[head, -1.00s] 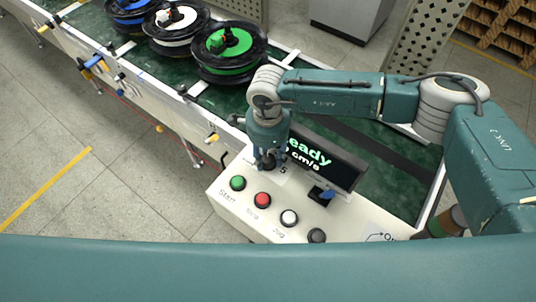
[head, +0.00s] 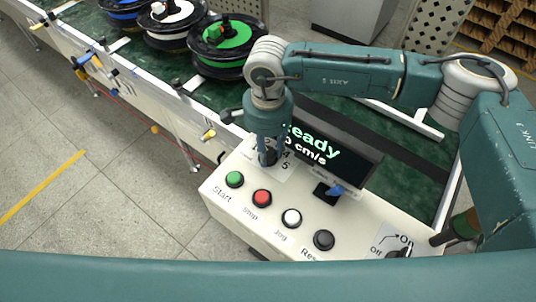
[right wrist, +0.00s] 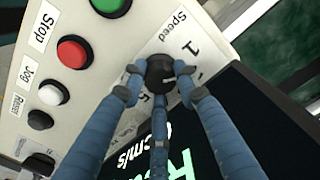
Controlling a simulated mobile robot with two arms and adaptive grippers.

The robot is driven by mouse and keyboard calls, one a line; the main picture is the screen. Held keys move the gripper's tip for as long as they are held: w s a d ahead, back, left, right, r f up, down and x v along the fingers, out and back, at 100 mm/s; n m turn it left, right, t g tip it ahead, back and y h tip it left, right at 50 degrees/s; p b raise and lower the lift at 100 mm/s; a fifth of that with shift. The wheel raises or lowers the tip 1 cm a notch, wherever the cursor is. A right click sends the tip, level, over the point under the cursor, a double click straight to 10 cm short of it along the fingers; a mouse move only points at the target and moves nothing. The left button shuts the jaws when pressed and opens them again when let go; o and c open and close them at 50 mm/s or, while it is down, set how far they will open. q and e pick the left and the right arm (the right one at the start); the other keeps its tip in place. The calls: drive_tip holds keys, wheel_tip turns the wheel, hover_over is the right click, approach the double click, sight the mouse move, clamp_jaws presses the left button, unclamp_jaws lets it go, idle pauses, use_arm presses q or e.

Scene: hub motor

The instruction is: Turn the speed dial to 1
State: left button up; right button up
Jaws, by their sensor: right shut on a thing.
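The speed dial (right wrist: 160,70) is a dark round knob on the white control panel (head: 222,190), beside a "Speed" label and a scale on which 1 and 5 can be read in the right wrist view. My right gripper (head: 268,155) comes down on it from above. In the right wrist view its blue fingers (right wrist: 158,75) are shut around the knob, with their tips at its sides. A light mark shows on the knob's face, but I cannot tell for sure which number it points at. My left gripper is not in view.
A display (head: 325,148) reading "Ready" stands right behind the dial. Green (head: 234,179), red (head: 262,198), white (head: 291,218) and black (head: 324,240) buttons line the panel. An On/Off switch (head: 398,252) is at its right end.

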sight(268, 151)
drive_tip(key=shift+w+r, duration=0.1)
drive_tip(key=o, duration=0.9)
wheel_tip(268, 151, up, 12)
